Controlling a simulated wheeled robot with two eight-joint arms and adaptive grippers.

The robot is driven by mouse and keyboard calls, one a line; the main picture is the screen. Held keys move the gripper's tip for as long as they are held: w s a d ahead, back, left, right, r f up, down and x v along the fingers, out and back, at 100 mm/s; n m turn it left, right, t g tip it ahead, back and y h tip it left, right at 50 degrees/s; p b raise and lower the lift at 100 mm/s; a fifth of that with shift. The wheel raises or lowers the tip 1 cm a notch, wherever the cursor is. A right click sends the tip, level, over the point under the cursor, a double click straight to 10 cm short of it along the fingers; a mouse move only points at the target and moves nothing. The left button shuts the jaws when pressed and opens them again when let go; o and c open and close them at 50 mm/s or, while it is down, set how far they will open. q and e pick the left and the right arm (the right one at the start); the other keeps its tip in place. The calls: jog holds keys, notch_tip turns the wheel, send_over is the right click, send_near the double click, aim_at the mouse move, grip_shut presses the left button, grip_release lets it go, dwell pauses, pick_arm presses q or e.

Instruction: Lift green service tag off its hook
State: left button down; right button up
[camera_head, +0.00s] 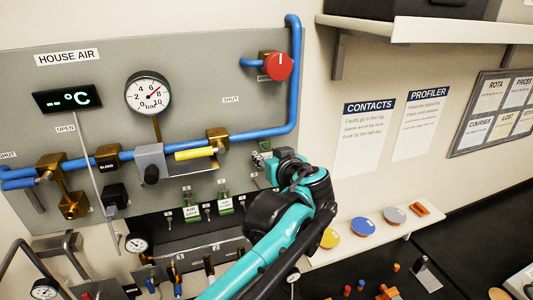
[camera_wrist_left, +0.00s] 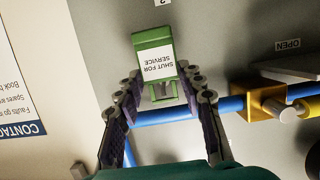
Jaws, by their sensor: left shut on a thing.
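The green service tag (camera_wrist_left: 167,39) shows in the left wrist view with a white label reading "SHUT FOR SERVICE". My left gripper (camera_wrist_left: 161,92) is shut on it, with one finger on each side of its lower end in that picture. Whether the tag still touches a hook cannot be told. In the head view my left gripper (camera_head: 261,159) is at the grey panel's right part, largely behind my own wrist, and the held tag is mostly hidden there. My right gripper is not in view.
Two other green tags (camera_head: 193,210) (camera_head: 225,205) hang on the grey panel (camera_head: 203,80) to the left. A blue pipe (camera_head: 296,80), a yellow-handled valve (camera_head: 195,154) and a red knob (camera_head: 278,66) are close by. A shelf with coloured discs (camera_head: 363,226) is at the right.

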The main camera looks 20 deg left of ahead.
pick_arm(q)
jog(key=s+d, duration=0.3)
jog(key=s, duration=0.2)
jog(key=shift+s+d+p, duration=0.25)
jog(key=shift+d+p, duration=0.05)
dwell(0.4)
